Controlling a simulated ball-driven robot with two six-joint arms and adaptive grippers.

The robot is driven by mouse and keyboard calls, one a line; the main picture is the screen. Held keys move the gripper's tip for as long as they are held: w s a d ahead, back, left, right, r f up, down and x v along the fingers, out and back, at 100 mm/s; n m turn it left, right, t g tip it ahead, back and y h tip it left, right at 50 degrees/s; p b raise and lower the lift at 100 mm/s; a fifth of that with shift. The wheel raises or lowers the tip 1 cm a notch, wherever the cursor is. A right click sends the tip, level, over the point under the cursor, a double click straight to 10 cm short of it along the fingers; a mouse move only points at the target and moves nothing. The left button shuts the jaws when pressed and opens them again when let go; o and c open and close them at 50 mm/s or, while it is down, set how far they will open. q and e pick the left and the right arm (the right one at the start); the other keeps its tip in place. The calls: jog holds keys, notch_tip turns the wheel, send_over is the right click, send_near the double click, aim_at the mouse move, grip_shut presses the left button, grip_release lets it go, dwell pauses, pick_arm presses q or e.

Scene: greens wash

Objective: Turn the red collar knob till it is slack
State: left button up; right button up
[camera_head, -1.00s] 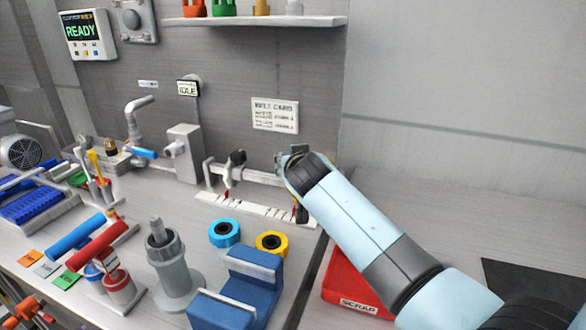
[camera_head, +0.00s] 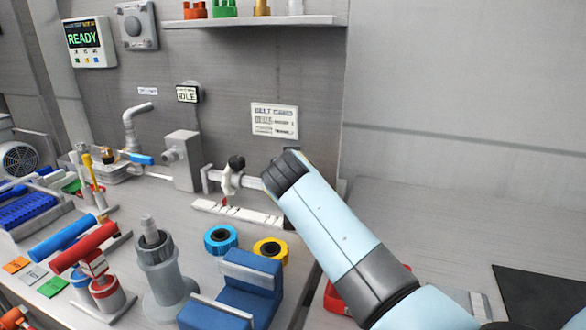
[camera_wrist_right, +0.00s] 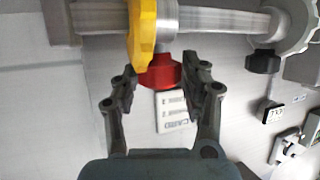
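The red collar knob (camera_wrist_right: 160,72) shows in the right wrist view, under a yellow collar (camera_wrist_right: 142,30) on a grey bar (camera_wrist_right: 205,20). My right gripper (camera_wrist_right: 168,76) is open, with one dark finger on each side of the knob. In the head view my right wrist (camera_head: 288,172) covers the right end of the bar (camera_head: 249,182), hiding the red knob and the fingers. My left gripper is out of view.
A white collar with a black knob (camera_head: 236,162) sits left on the bar, above a white scale (camera_head: 238,213). A blue block (camera_head: 240,285), blue ring (camera_head: 221,239) and yellow ring (camera_head: 270,250) stand in front. A red tray (camera_head: 337,300) is partly behind my arm.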

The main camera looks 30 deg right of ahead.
jog(key=shift+o, duration=1.2)
notch_tip(320, 180, up, 10)
